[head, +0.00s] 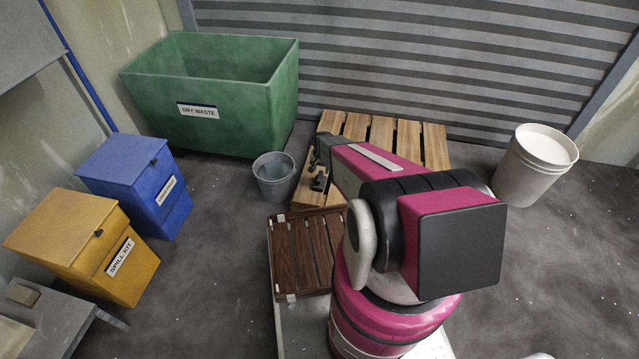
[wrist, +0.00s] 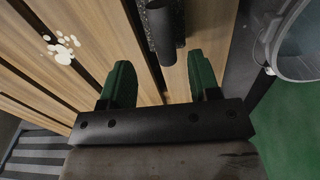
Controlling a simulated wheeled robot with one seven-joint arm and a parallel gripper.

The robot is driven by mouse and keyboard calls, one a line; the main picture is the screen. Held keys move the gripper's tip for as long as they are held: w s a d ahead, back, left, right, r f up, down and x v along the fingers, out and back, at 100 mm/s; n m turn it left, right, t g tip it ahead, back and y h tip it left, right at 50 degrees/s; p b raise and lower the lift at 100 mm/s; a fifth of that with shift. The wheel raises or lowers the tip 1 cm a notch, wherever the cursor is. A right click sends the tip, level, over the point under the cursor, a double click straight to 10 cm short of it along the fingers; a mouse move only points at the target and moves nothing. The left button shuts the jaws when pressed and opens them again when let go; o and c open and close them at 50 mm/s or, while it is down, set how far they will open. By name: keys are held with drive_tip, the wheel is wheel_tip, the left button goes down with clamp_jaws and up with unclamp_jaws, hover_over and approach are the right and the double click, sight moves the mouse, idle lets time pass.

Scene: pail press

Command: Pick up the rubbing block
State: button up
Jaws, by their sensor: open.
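The rubbing block (wrist: 152,16) appears to be the dark speckled piece with a black round handle at the top middle of the wrist view. It lies on the wooden pallet (wrist: 98,38), and its far part is cut off by the frame edge. In the head view a small dark shape, likely the block (head: 318,183), lies on the pallet's near left part. My gripper (wrist: 161,80) is open, with its two green fingers apart and nothing between the tips. The handle's near end is just ahead of the gap, roughly centred. My arm hides much of the pallet in the head view.
A grey bucket (head: 275,178) stands close left of the pallet. A green dry waste bin (head: 225,115) is behind it. A brown slatted rack (head: 305,255) lies in front. A white pail (head: 532,170) stands right. Blue (head: 130,180) and yellow (head: 85,245) boxes stand left.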

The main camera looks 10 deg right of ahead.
sight(320, 176)
drive_tip(key=shift+s+a+f, duration=0.1)
drive_tip(key=shift+a+f, duration=0.1)
drive_tip(key=shift+f, duration=1.5)
drive_tip(key=shift+a+f, duration=0.15)
drive_tip(key=shift+f, duration=1.55)
clamp_jaws()
